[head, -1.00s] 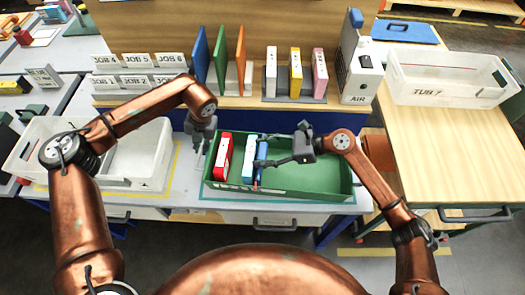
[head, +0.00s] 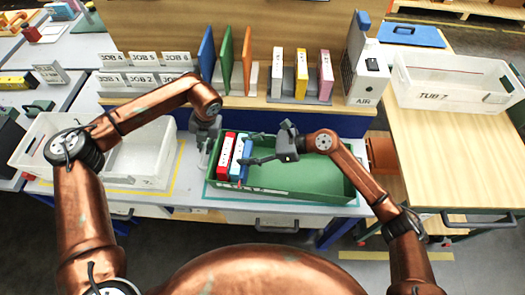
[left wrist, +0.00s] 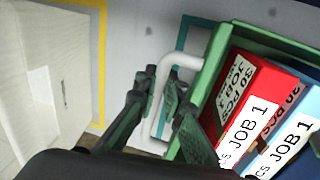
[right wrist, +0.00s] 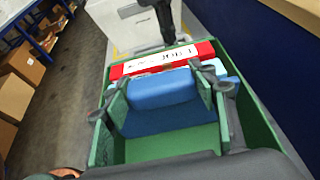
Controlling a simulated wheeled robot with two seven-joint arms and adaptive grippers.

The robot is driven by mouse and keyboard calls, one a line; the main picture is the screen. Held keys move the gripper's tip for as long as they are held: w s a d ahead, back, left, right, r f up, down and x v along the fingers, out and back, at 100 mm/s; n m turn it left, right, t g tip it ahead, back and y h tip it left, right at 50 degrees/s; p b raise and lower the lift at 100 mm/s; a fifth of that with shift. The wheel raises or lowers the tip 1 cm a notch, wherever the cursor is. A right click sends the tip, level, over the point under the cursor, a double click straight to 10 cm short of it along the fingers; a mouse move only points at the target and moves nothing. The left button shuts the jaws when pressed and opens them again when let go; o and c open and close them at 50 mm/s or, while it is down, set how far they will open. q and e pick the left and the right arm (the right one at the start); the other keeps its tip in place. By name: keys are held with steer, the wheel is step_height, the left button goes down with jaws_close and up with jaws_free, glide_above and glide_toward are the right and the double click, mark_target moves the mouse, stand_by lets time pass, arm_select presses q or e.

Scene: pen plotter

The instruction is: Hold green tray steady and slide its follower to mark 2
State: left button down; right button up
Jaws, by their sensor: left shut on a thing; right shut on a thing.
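The green tray (head: 310,178) lies on the bench. A red binder (head: 227,155) marked JOB 1 stands at its left end, with a white-labelled JOB 1 binder (head: 237,157) close beside it. The blue follower (head: 245,162) is right of them; its block also shows in the right wrist view (right wrist: 160,90). My right gripper (head: 252,148) is shut on the follower. My left gripper (head: 203,152) is shut on the tray's white end handle (left wrist: 180,62). A small pink pointer shows at the tray's front rim; the mark numbers there are unreadable.
A white tub (head: 150,160) stands left of the tray, and TUB 7 (head: 450,85) sits on the right table. The rack of coloured binders (head: 300,85) and the AIR unit (head: 362,75) are behind. The tray's right part is empty.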

arm_select(q)
steer(key=shift+d, duration=0.15)
arm_select(e)
steer(key=shift+w+a, duration=0.1)
steer(key=shift+a, duration=1.15)
steer(key=o, duration=1.7)
steer(key=shift+d, duration=0.1)
steer(key=v, duration=1.2)
